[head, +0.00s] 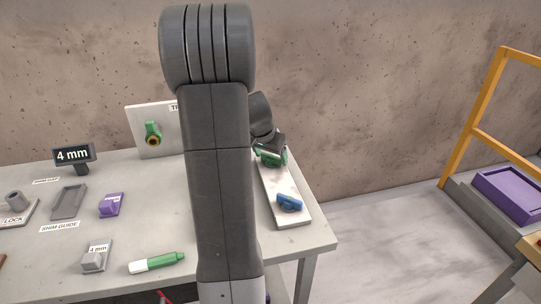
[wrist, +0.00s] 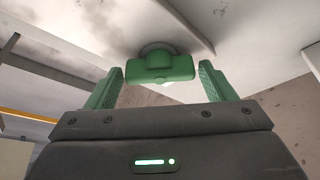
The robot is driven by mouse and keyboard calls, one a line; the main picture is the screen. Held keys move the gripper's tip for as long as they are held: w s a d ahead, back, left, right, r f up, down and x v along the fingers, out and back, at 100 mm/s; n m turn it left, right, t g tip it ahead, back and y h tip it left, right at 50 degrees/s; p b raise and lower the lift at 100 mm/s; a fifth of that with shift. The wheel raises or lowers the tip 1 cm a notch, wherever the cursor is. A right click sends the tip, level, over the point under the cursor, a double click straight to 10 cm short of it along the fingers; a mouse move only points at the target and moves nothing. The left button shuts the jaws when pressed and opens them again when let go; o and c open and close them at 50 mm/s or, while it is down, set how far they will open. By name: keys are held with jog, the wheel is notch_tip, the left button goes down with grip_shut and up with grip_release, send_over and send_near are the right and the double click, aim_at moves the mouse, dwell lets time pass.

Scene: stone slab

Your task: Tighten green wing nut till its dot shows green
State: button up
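The green wing nut (wrist: 160,68) is close in the wrist view, on a dark round base against a pale plate. My gripper (wrist: 161,74) has its two green-padded fingers apart, one to each side of the nut, with a visible gap on both sides. In the head view, my gripper (head: 271,152) is low over the far end of a white plate (head: 281,182), and green shows there, partly hidden by the gripper. A blue wing nut (head: 289,203) sits on the near end of the plate. I cannot make out the colour of the green nut's dot.
My arm hides the table's middle. A green-and-white marker (head: 157,263), a purple block (head: 111,205), a grey tray (head: 69,202) and a "4 mm" display (head: 74,156) are on the left. A white panel (head: 143,115) with a green-and-brass fitting stands behind.

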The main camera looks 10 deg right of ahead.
jog(key=shift+o, duration=0.9)
jog(key=v, duration=1.3)
jog(key=shift+r, duration=0.35)
jog(key=shift+a, duration=0.1)
jog(key=x, duration=1.4)
jog(key=shift+s, duration=0.15)
jog(key=shift+r, duration=0.1)
